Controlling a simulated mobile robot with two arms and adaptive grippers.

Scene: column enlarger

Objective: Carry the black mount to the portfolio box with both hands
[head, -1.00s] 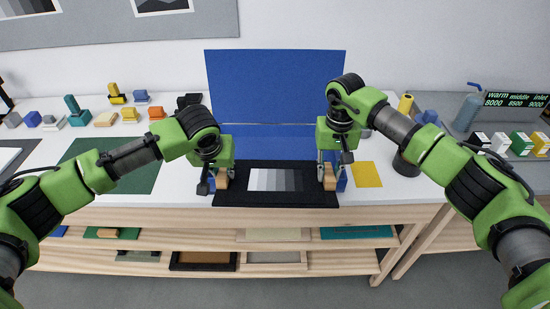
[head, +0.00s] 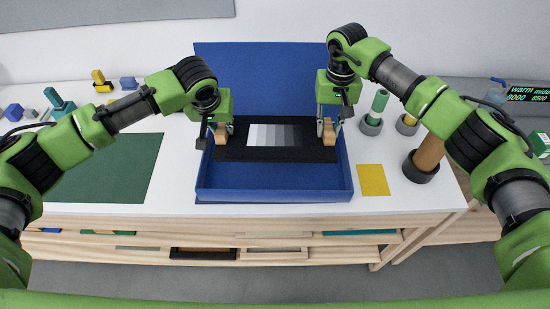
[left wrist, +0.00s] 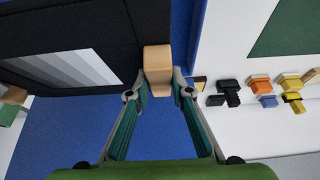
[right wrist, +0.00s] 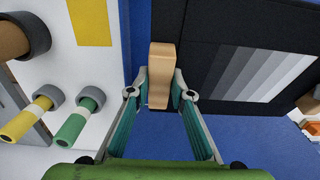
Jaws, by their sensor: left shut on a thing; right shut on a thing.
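The black mount (head: 234,151) carries a print of grey stripes and has a wooden block at each end. It is level, over the back part of the open blue portfolio box (head: 273,196), inside its outline from above. I cannot tell whether it touches the box floor. My left gripper (head: 222,128) is shut on the left wooden block (left wrist: 157,68). My right gripper (head: 329,126) is shut on the right wooden block (right wrist: 161,67). The box's blue lid (head: 265,75) stands raised behind.
A green mat (head: 105,168) lies left of the box and a yellow sheet (head: 372,180) right of it. Upright rolls in grey cups, including a brown one (head: 425,158), stand at the right. Small coloured blocks (head: 60,103) sit at the back left.

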